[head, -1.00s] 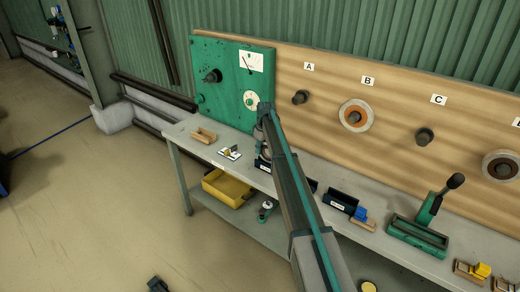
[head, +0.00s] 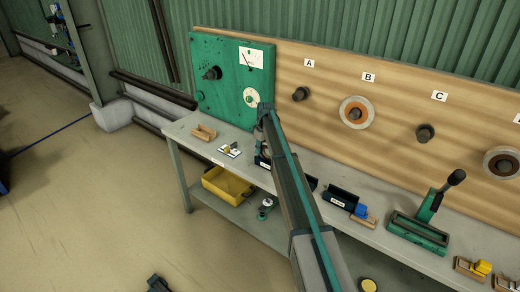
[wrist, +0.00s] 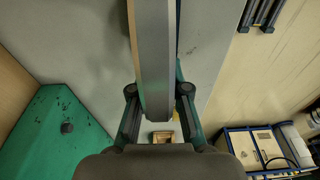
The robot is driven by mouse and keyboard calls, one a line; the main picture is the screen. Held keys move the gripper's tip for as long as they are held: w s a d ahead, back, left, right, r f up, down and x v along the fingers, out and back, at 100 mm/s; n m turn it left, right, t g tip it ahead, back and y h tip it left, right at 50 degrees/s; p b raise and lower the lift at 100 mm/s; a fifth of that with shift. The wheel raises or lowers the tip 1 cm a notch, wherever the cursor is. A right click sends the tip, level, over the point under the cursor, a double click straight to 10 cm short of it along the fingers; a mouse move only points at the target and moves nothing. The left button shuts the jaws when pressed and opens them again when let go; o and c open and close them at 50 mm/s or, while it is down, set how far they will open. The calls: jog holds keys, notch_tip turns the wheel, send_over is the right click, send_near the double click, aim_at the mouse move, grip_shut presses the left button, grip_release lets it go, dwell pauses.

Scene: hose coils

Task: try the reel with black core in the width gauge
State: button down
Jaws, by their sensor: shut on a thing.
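In the wrist view my gripper (wrist: 158,97) is shut on a grey reel (wrist: 153,50), seen edge-on between the two fingers. Its core does not show, so I cannot tell the core's colour. In the head view my arm hides the gripper and the held reel. The width gauge is not clearly identifiable; a green lever device (head: 418,232) stands on the bench at right, and dark labelled slotted blocks (head: 346,200) lie nearer the middle. A reel with an orange core (head: 357,112) hangs under B. A reel with a dark brown core (head: 501,164) hangs at the right edge.
Pegs under A (head: 301,94) and C (head: 425,133) are bare. A yellow bin (head: 228,187) sits on the lower shelf. Small wooden pieces lie on the bench (head: 190,127).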

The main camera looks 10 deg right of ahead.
jog(key=shift+f+b, duration=0.4)
jog(key=shift+f, duration=0.5)
dwell(0.4)
jog(key=c, duration=1.1)
grip_release()
jog(key=shift+o, duration=0.4)
jog(key=shift+r, duration=0.15)
jog(key=shift+s+d+r+p, duration=0.1)
jog(key=shift+r+p, duration=0.25)
jog(key=shift+r, duration=0.75)
jog(key=shift+s+d+r+p, duration=0.15)
jog(key=shift+r+p, duration=0.25)
jog(key=shift+r, duration=0.7)
jog(key=shift+s+d+r+p, duration=0.1)
jog(key=shift+r+p, duration=0.25)
jog(key=shift+r, duration=0.75)
